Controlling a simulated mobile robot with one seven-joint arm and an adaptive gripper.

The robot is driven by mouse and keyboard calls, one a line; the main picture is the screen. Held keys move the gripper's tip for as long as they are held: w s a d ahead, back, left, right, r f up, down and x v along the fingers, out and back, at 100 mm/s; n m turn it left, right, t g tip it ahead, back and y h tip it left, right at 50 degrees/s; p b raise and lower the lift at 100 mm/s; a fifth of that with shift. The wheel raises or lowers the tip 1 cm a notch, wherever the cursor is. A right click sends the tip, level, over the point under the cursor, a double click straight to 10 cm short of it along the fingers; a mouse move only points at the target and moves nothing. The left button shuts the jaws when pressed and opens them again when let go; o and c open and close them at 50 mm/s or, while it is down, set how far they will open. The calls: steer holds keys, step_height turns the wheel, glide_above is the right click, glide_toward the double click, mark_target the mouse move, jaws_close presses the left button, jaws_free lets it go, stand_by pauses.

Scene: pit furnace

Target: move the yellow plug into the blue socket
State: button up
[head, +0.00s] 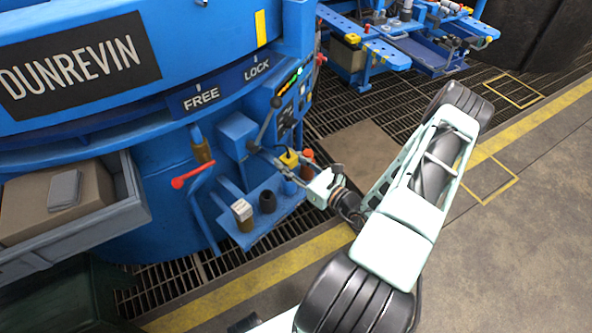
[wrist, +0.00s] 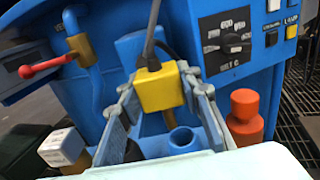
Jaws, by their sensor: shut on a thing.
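The yellow plug (wrist: 160,90) is a block with a dark cable rising from its top and a narrower stem below. My gripper (wrist: 161,79) is shut on it, one finger on each side. The plug also shows in the head view (head: 289,159), at the end of my gripper (head: 299,168). The blue socket (wrist: 183,140) is a round cup with an open top, just below and slightly right of the plug in the wrist view. Its opening looks empty. The plug's stem ends near the socket's rim; whether they touch I cannot tell. The socket is partly visible in the head view (head: 291,187).
A red-orange fitting (wrist: 244,118) stands close on the right. A white-topped block (wrist: 62,148) and a black cup (head: 267,201) stand on the left of the blue shelf (head: 262,223). A red-handled lever (head: 190,178) and a dial panel (wrist: 228,42) are nearby.

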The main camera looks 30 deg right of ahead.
steer(key=shift+w+d+f, duration=0.25)
steer(key=shift+w+f, duration=0.05)
steer(key=shift+w, duration=0.3)
steer(key=shift+f+b, duration=2.45)
steer(key=shift+f, duration=0.3)
steer(key=shift+f+b, duration=0.35)
steer(key=shift+f, duration=0.25)
steer(key=o, duration=0.9)
steer(key=shift+s, duration=0.15)
steer(key=shift+p+v, duration=0.45)
steer(key=shift+v, duration=4.9)
steer(key=shift+r, duration=0.1)
